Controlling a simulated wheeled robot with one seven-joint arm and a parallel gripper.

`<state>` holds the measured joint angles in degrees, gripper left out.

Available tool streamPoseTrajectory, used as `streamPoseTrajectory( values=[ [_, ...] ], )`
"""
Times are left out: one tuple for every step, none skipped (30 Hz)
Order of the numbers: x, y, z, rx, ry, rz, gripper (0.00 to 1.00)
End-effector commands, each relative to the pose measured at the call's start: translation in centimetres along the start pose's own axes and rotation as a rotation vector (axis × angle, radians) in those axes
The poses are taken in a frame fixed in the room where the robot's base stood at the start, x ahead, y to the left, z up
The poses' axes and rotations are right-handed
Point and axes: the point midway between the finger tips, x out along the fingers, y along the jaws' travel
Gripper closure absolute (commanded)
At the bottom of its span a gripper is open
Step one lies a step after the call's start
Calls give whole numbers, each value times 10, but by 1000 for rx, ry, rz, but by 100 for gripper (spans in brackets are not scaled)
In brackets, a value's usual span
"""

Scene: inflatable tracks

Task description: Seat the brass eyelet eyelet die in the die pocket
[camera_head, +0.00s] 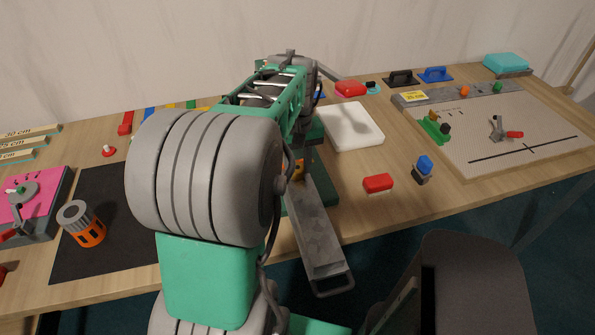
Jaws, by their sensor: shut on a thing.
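My arm rises through the middle of the picture and hides much of the bench behind it. My gripper's fingertips are hidden behind the arm, so what lies between them does not show. A press-like fixture with a dark green base and a long grey metal bar (315,232) stands below the arm's far end. The bar ends in a loop toward the front edge. A small yellow-orange part (298,168) shows beside the arm at the fixture; I cannot tell what it is. I cannot make out the brass eyelet die or the die pocket.
A black mat (88,255) lies at left, with an orange and grey cylinder (85,225) on it. A pink-topped fixture (32,200) is far left. A white pad (352,126), red block (378,183) and blue-topped stamp (424,168) are right, before a light board (525,125).

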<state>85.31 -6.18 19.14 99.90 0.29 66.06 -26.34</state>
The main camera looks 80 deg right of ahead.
Motion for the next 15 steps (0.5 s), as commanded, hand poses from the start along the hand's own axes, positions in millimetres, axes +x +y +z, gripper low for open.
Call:
streamPoseTrajectory(
  values=[
    [18, -2, 6, 3, -21, -9, 100],
    [22, -2, 6, 3, -21, -9, 100],
    [26, -2, 6, 3, -22, -10, 100],
    [28, -2, 6, 3, -22, -10, 100],
    [28, -2, 6, 3, -20, -9, 100],
    [27, -2, 6, 3, -19, -8, 100],
    [27, -2, 6, 3, -18, -8, 100],
    [26, -2, 5, 3, -17, -8, 100],
    [26, -2, 5, 3, -17, -7, 100],
    [26, -2, 5, 2, -17, -7, 100],
    [27, -2, 5, 2, -17, -7, 100],
    [28, -2, 5, 2, -17, -7, 100],
    [29, -2, 5, 2, -17, -7, 100],
    [30, -2, 5, 2, -17, -8, 66],
    [29, -2, 5, 2, -17, -7, 63]
  ],
)
